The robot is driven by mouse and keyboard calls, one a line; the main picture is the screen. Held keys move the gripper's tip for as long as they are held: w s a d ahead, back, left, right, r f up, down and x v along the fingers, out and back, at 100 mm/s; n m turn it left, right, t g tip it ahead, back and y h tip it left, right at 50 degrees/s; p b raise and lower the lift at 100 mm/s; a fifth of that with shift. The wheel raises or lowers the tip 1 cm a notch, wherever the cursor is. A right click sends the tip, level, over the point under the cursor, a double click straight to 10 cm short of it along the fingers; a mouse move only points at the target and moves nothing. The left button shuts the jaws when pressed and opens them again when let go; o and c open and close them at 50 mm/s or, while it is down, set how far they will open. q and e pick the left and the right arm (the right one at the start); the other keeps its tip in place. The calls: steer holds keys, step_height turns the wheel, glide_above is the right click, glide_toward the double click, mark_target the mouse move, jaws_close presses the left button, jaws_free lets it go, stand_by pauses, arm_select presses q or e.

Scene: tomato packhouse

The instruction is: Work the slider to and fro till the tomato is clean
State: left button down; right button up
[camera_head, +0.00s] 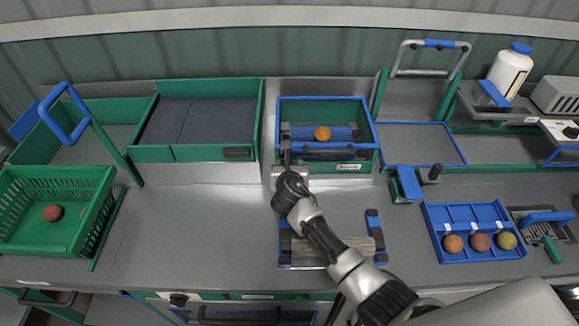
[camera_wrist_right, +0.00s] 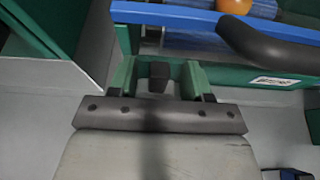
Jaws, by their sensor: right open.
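The orange tomato (camera_head: 323,133) sits on dark blue brushes inside the green washing box with a blue rim (camera_head: 322,99). It shows partly at the top of the right wrist view (camera_wrist_right: 234,6). A dark bar-like handle (camera_head: 330,155), which looks like the slider, runs along the box's front; its rounded end (camera_wrist_right: 265,45) shows in the right wrist view. My right gripper (camera_head: 287,160) is open at the box's front left corner; in its wrist view the fingers (camera_wrist_right: 158,78) lie left of the handle's end. Whether they touch it I cannot tell. My left gripper is not in view.
A blue tray (camera_head: 436,215) with several tomatoes stands at right. A green crate (camera_head: 20,178) with a tomato is at far left.

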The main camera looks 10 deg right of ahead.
steer(key=shift+s, duration=0.1)
steer(key=v, duration=1)
steer(key=shift+s, duration=0.3)
steer(key=shift+a, duration=0.1)
